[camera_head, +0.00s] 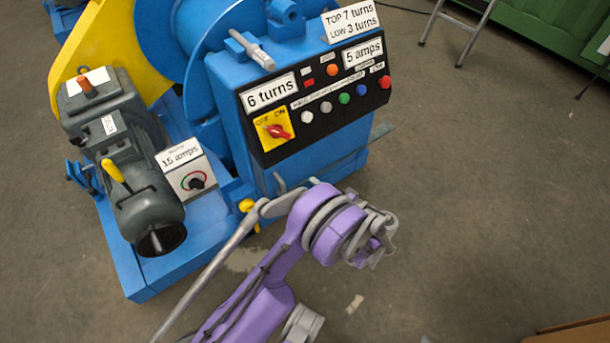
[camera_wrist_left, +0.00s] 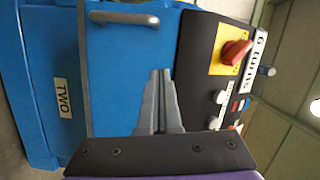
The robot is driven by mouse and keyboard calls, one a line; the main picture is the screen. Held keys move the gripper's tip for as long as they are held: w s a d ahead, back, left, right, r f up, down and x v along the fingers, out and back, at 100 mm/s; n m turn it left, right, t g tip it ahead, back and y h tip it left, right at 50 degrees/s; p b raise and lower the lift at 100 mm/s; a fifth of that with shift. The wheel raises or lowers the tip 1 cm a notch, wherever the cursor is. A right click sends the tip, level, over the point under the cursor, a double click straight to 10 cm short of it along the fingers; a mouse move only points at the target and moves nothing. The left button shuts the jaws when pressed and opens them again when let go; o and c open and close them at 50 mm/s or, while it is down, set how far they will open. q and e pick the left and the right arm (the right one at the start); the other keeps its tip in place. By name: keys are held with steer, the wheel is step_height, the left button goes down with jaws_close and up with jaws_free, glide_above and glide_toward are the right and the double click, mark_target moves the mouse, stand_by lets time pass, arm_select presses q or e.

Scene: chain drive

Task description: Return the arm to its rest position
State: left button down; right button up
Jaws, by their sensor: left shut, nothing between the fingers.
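My left arm (camera_head: 270,290), purple with grey parts, comes in from the bottom of the head view and reaches up in front of the blue machine (camera_head: 320,158). My left gripper (camera_wrist_left: 160,72) shows clearly in the left wrist view: its two grey fingers lie together, shut and empty. They sit in front of the blue machine face, beside the black control panel (camera_wrist_left: 199,60). In the head view the fingers are hard to make out behind the purple joints. My right arm and gripper are not in view.
The control panel also shows in the head view (camera_head: 276,149), with a red knob (camera_head: 278,131) and several buttons. A grey handle (camera_wrist_left: 124,18) is on the machine front. A dark grey motor (camera_head: 140,185) stands at the left. The floor (camera_head: 480,210) at the right is mostly clear.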

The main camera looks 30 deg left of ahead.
arm_select(q)
steer(key=shift+s+d, duration=0.1)
steer(key=shift+d, duration=1.3)
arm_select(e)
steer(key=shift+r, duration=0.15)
arm_select(q)
steer(key=s+a+r+m+h, duration=0.2)
steer(key=s+a+r+h, duration=0.1)
steer(key=s+r+h, duration=0.5)
steer(key=s+d+n+t+h, duration=0.1)
steer(key=s+d+h, duration=0.4)
steer(key=s, duration=0.3)
steer(key=s+d+t+h, duration=0.1)
steer(key=s+d+h, duration=0.35)
steer(key=s, duration=0.35)
step_height(320, 180, up, 28)
steer(key=w+t+p, duration=0.1)
steer(key=p, duration=2.2)
steer(key=shift+w+d+f+t+p, duration=0.15)
steer(key=shift+d+t+p, duration=0.05)
steer(key=shift+t+p, duration=0.15)
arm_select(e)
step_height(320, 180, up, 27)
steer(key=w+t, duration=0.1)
